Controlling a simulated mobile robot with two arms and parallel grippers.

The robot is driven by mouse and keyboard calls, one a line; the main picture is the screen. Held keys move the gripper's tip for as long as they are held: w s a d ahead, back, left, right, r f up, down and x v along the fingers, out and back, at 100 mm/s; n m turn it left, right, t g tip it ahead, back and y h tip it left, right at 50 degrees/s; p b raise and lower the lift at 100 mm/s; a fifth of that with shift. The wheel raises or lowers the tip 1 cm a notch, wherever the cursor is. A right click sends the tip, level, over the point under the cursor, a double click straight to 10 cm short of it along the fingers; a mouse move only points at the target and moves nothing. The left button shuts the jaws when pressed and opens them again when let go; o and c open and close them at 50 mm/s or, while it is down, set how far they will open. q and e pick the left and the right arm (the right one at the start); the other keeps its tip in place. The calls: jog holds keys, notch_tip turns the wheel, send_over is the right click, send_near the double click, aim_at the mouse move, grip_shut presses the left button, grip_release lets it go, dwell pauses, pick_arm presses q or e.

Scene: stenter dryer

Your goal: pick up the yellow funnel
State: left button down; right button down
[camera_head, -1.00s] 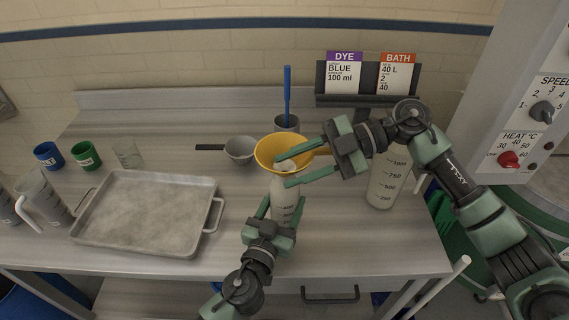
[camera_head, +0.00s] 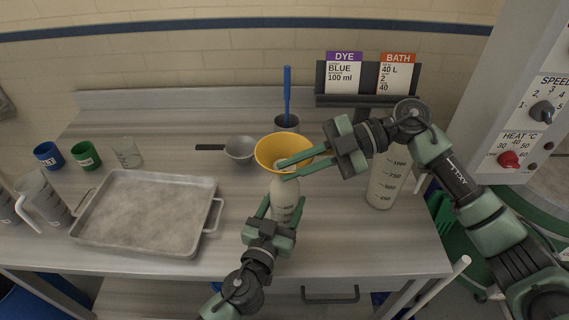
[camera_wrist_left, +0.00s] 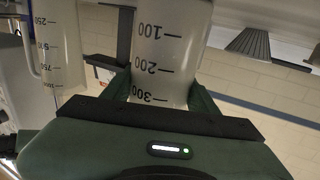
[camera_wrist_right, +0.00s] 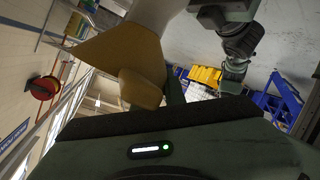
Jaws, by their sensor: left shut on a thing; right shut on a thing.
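The yellow funnel (camera_head: 264,153) is wide-mouthed and faces up at the table's middle, just above a pale graduated bottle (camera_head: 284,197). The funnel also shows close up in the right wrist view (camera_wrist_right: 117,52). My left gripper (camera_head: 280,207) is shut around the bottle, which stands upright; its 100 to 300 marks show in the left wrist view (camera_wrist_left: 165,50). I cannot tell whether the funnel's spout is inside the bottle's neck.
A larger graduated jug (camera_head: 383,183) stands right of the bottle, under my right arm. A grey metal tray (camera_head: 212,216) lies at left. Blue and green cups (camera_head: 86,155) stand back left.

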dwell(0.9)
notch_tip(320, 180, up, 10)
dwell(0.4)
pick_arm(q)
jog(key=shift+c, duration=1.8)
grip_release()
jog(key=v, duration=1.2)
jog(key=shift+w, duration=0.1)
